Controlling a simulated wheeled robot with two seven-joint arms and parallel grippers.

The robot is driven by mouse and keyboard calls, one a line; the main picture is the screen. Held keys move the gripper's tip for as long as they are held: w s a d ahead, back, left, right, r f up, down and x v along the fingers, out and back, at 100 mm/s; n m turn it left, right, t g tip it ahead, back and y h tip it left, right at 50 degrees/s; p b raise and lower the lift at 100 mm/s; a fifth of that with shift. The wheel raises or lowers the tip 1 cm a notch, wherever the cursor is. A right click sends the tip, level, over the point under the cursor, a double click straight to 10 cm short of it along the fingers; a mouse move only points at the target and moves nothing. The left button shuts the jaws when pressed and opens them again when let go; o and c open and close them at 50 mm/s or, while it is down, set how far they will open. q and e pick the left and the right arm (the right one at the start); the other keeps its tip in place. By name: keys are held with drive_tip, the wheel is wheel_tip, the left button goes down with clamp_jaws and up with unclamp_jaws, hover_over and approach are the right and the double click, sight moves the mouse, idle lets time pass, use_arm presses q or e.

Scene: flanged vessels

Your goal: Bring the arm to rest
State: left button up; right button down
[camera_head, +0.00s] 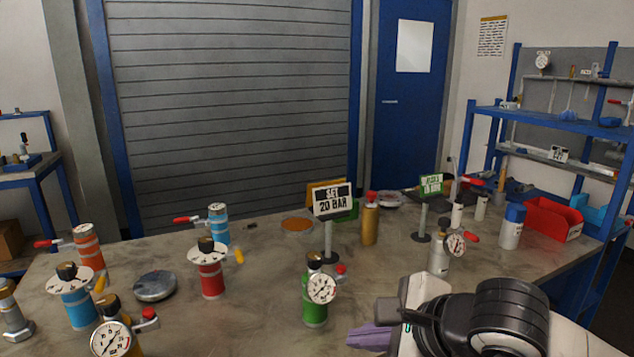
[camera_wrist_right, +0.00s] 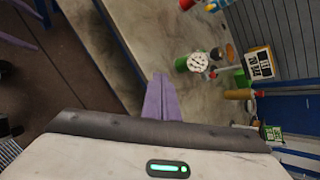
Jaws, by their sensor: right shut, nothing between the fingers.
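My right arm comes in at the lower right of the head view, over the front of the workbench (camera_head: 210,330). Its purple-fingered right gripper (camera_head: 364,337) shows only in part beside the dark wrist. In the right wrist view the purple fingers (camera_wrist_right: 159,98) are together, with nothing between them. A green vessel with a gauge (camera_head: 316,295) stands upright on the bench, behind and left of the gripper and apart from it. It also shows in the right wrist view (camera_wrist_right: 182,64). My left gripper is not in view.
Several flanged vessels stand at the left, including a red one (camera_head: 211,278) and a blue one (camera_head: 78,303). A "SET 20 BAR" sign (camera_head: 332,201) stands mid-bench. A grey vessel with a gauge (camera_head: 439,260) and a red bin (camera_head: 553,219) are at the right.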

drive_tip(key=s+a+r+m+g+y, duration=0.2)
drive_tip(key=s+a+m+g+y, duration=0.4)
drive_tip(key=s+a+y, duration=0.6)
drive_tip(key=w+d+m+t, duration=0.3)
drive_tip(key=m+t, duration=0.3)
drive_tip(key=m, duration=0.3)
drive_tip(key=w+d+m+t, duration=0.2)
drive_tip(key=w+m+t, duration=0.25)
drive_tip(key=m, duration=0.55)
drive_tip(key=w+d+f+m+t+h, duration=0.1)
drive_tip(key=d+f+m+t+h, duration=0.1)
drive_tip(key=d+f+m+h, duration=0.45)
drive_tip(key=d+f+m+t+h, duration=0.2)
drive_tip(key=d+f+m+h, duration=0.2)
drive_tip(key=f+m, duration=0.5)
drive_tip(key=s+d+f+m+g+h, duration=0.1)
drive_tip(key=s+d+f+m+g, duration=0.1)
drive_tip(key=s+f, duration=0.3)
drive_tip(key=s+d+f+m+g+h, duration=0.2)
drive_tip(key=s+f, duration=0.4)
drive_tip(key=f, duration=0.4)
drive_tip(key=s+d+f+m+g+h, duration=0.1)
drive_tip(key=s+d+f+m+g, duration=0.1)
drive_tip(key=s+f+m, duration=0.3)
wheel_tip(320, 180, down, 3)
drive_tip(key=shift+s+d+r+m+g, duration=0.15)
drive_tip(key=shift+s+d+m+g, duration=0.2)
drive_tip(key=shift+g, duration=0.4)
